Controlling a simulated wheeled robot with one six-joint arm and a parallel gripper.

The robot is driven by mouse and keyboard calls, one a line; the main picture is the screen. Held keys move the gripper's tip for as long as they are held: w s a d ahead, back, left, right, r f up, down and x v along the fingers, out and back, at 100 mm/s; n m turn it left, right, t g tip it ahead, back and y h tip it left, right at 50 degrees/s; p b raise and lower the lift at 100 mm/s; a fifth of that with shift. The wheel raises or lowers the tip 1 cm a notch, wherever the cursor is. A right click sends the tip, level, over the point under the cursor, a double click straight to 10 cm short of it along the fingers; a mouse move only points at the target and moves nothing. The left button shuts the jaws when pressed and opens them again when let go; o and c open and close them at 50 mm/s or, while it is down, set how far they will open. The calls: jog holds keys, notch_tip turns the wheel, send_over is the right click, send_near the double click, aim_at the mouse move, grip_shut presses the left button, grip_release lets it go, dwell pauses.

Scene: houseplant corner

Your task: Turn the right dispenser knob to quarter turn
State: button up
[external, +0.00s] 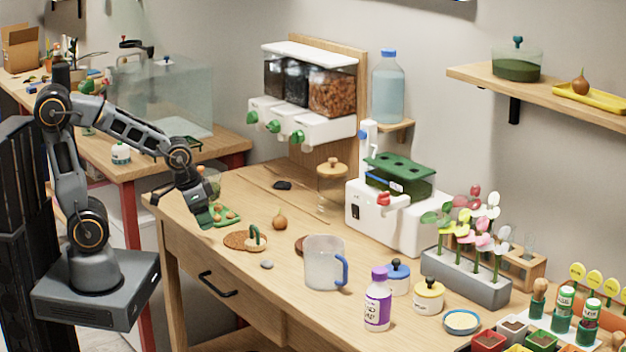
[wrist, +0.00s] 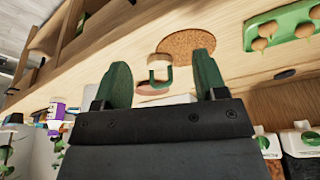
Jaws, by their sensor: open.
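The wall dispenser (external: 312,128) hangs on a wooden board at the back, with three clear bins over white housings. Its right knob (external: 298,136) is green, on the front of the right housing; its exact angle is too small to read. Two like green knobs, the middle (external: 273,126) and left (external: 253,117), sit beside it. My gripper (external: 203,221) points down over the table's left end, in front of and below the dispenser, well apart from the knobs. In the wrist view my gripper (wrist: 162,60) has its two green fingers spread, with nothing held between them.
A green tray with bulbs (external: 232,222) lies close by my gripper. A cork mat (external: 236,241), an onion (external: 280,221), a cork-lidded jar (external: 331,185) and a pitcher (external: 322,266) stand on the table. The air before the dispenser looks clear.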

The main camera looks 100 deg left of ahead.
jog(key=w+a+n+y, duration=0.1)
jog(key=a, duration=0.2)
jog(key=w+a+f+t+y, duration=0.1)
jog(key=a, duration=0.3)
jog(key=w+a+f+n+t, duration=0.1)
jog(key=a, duration=0.3)
jog(key=shift+w+a+f+n+y+b, duration=0.1)
jog(key=shift+w+a+n+y+b, duration=0.1)
jog(key=shift+n+y+b, duration=0.15)
jog(key=w+a+r+n+t+y, duration=0.1)
jog(key=a+y, duration=0.1)
jog(key=a, duration=0.2)
jog(key=w+a+r+t+y, duration=0.1)
jog(key=a+t+y, duration=0.1)
jog(key=a, duration=0.2)
jog(key=t+y, duration=0.5)
send_near(292, 138)
jog(key=shift+h, duration=0.25)
jog(key=p+x, duration=0.1)
jog(key=x, duration=0.6)
jog(key=p+x, duration=0.1)
jog(key=x, duration=0.2)
jog(key=shift+a+r+p, duration=0.2)
jog(key=shift+r+p, duration=0.1)
jog(key=shift+c, duration=0.2)
jog(key=c, duration=0.9)
jog(key=shift+o, duration=0.2)
jog(key=shift+f, duration=0.1)
jog(key=shift+b, duration=0.55)
